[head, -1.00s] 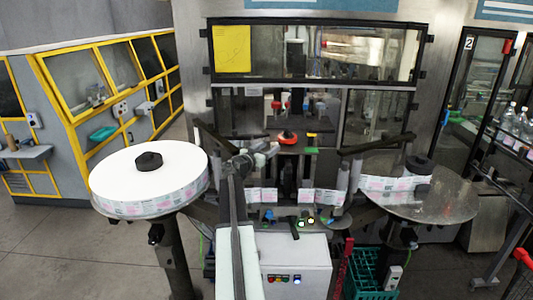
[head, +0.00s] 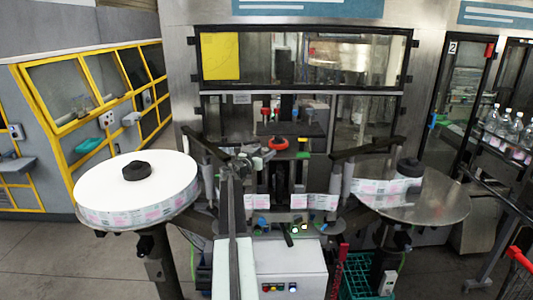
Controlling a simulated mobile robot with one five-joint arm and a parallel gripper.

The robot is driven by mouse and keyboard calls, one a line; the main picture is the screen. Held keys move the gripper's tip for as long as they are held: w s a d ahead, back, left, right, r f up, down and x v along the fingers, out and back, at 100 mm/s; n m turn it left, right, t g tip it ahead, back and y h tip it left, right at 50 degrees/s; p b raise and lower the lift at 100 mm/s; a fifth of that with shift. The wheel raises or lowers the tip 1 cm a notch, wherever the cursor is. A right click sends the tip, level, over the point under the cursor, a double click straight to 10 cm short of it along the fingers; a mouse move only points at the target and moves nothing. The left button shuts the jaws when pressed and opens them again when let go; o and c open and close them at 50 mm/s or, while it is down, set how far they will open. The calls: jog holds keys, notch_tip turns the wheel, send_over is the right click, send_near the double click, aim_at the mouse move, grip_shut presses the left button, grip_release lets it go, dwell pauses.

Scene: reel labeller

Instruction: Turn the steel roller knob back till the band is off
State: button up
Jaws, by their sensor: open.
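The labeller's band is a strip of white labels with pink print. It shows across the front of the machine (head: 320,202) and at the right disc (head: 375,187). Upright grey steel rollers stand at the left (head: 208,184) and right (head: 347,182) of the front; I cannot tell which part is the steel roller knob. A red knob (head: 278,144) sits on the dark head in the middle. My gripper (head: 259,157) is open, small in the view, in front of the machine just left of and below the red knob. My arm hides part of the band behind it.
A full white label reel (head: 110,190) with a black hub stands at the left. A steel disc (head: 440,198) stands at the right. A white control box (head: 285,268) is below, with a green crate (head: 360,275) beside it. Bare floor shows at the lower left.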

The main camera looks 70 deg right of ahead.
jog(key=shift+d, duration=0.15)
jog(key=shift+c, duration=0.3)
jog(key=c, duration=1)
jog(key=shift+s+d, duration=0.2)
jog(key=shift+s, duration=0.05)
grip_shut()
jog(key=shift+w+a, duration=0.2)
jog(key=shift+s+t, duration=0.1)
jog(key=shift+t, duration=0.2)
jog(key=shift+n, duration=0.3)
